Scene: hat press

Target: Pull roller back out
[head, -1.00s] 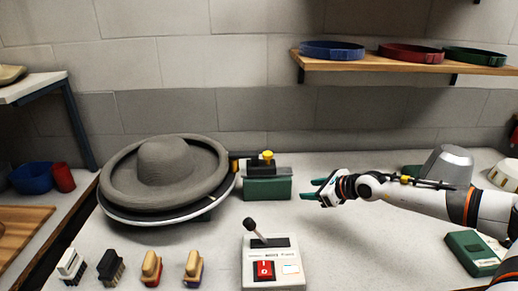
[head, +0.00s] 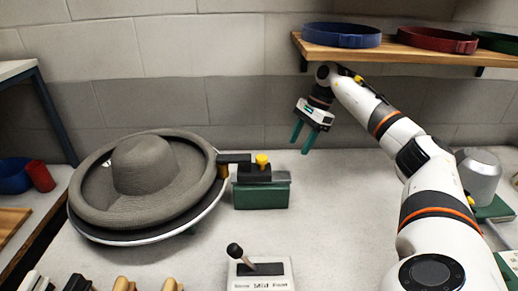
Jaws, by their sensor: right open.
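The roller assembly stands behind the middle of the table. It has a green base (head: 262,195), a dark slide with a yellow knob (head: 262,160), and a dark arm with a small brownish roller (head: 223,168) at its left end. The roller is at the right edge of the grey hat (head: 150,180), touching or very close to it. The hat lies on a round pale-rimmed plate (head: 150,238). My right gripper (head: 300,146) is open and empty, pointing down, above and right of the green base and apart from it. My left gripper is not in view.
A control box (head: 262,284) with a lever (head: 235,250) stands at the front. Several brushes stand at the front left. A wooden shelf (head: 400,52) with hat bands hangs above my right arm.

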